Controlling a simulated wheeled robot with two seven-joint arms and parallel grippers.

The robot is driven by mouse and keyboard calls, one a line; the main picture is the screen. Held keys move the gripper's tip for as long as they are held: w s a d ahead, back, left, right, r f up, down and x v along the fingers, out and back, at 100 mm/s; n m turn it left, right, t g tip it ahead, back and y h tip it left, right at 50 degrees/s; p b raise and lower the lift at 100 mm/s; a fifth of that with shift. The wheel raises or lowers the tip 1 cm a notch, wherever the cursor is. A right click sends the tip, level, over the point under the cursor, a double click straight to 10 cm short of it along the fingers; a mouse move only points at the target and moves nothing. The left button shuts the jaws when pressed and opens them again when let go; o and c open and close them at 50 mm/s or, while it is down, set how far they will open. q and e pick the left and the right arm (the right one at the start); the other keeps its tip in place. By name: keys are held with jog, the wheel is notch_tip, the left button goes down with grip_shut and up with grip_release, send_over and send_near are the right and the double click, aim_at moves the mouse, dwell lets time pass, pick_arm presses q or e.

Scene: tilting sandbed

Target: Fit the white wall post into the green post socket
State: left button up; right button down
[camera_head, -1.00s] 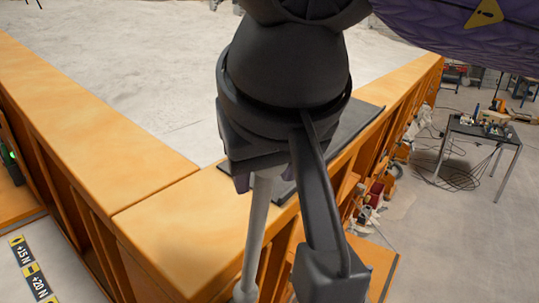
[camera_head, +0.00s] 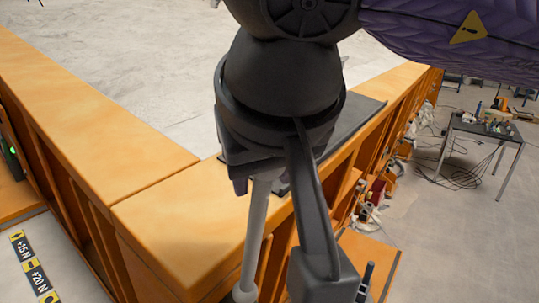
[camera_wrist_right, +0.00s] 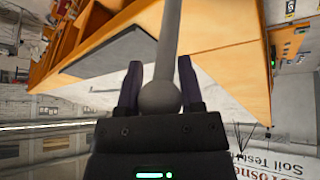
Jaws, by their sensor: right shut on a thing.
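The white wall post (camera_head: 257,225) is a pale slim rod with a ball at its lower end in the head view. It hangs nearly upright, slightly tilted, beside the orange wall. My right gripper (camera_head: 260,183) is shut on its upper end, mostly hidden under my dark wrist. In the right wrist view, the post (camera_wrist_right: 171,35) runs away from my right gripper (camera_wrist_right: 160,80), with a ball between the dark purple fingers. I cannot make out the green post socket in either view. My left gripper is not in view.
The orange sandbed wall (camera_head: 150,215) has a corner just left of the post, with pale sand (camera_head: 130,70) behind it. A dark flat plate (camera_head: 352,122) lies on the wall's top. A table with small items (camera_head: 482,128) stands at the right.

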jog(key=shift+w+a+f+b, duration=0.1)
jog(key=shift+a+f+b, duration=0.05)
jog(key=shift+f+b, duration=0.5)
jog(key=shift+w+a+f+b, duration=0.1)
jog(key=shift+f+b, duration=0.3)
jog(key=shift+f, duration=0.35)
grip_release()
jog(key=r+p, duration=0.4)
jog(key=r, duration=0.1)
jog(key=s+d+r+p, duration=0.1)
jog(key=r+p, duration=0.2)
jog(key=shift+d, duration=0.1)
jog(key=shift+f, duration=0.1)
dwell(0.4)
